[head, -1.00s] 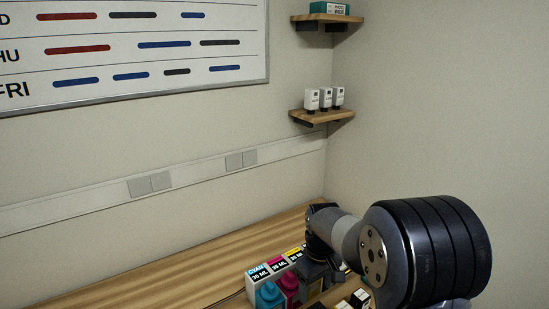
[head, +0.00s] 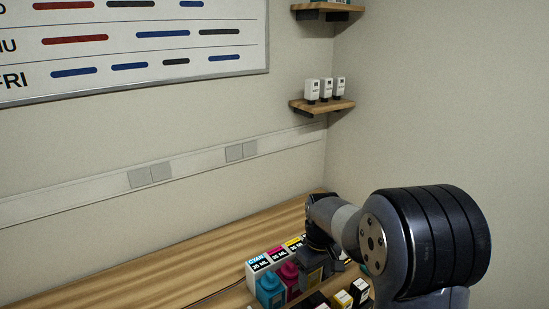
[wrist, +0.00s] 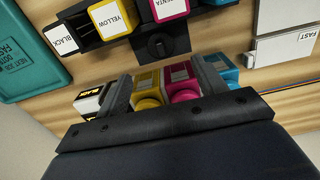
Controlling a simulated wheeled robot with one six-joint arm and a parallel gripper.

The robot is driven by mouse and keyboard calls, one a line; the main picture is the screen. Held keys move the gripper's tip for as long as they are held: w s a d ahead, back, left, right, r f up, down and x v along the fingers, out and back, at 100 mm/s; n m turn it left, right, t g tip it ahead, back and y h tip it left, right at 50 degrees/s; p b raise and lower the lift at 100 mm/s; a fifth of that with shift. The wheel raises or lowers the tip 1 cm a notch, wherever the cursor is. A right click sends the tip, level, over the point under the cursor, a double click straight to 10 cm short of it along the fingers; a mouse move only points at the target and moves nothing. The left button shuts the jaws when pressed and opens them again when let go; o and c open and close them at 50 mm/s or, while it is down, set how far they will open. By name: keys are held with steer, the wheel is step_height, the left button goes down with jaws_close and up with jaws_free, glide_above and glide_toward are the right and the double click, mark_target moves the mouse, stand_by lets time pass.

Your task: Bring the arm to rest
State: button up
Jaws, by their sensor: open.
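A cyan bottle (wrist: 226,72) is just right of the right finger.
Labelled ink boxes (head: 267,262) stand in a row behind the bottles, close to my gripper. A teal box (wrist: 28,55) lies at left in the wrist view and a white box (wrist: 285,45) at right. The counter's left stretch is clear.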

steer(key=w+d+r+p, duration=0.4)
steer(key=w+r+p, duration=0.4)
steer(key=w, duration=0.4)
steer(key=f, duration=0.3)
steer(key=f+p, duration=0.1)
steer(key=f, duration=0.2)
steer(key=f+p, duration=0.1)
steer(key=f, duration=0.2)
steer(key=shift+w+d+f, duration=0.35)
steer(key=shift+w, duration=0.05)
step_height(320, 180, up, 2)
steer(key=shift+r+b, duration=0.1)
steer(key=shift+b, duration=0.2)
steer(key=shift+r, duration=0.65)
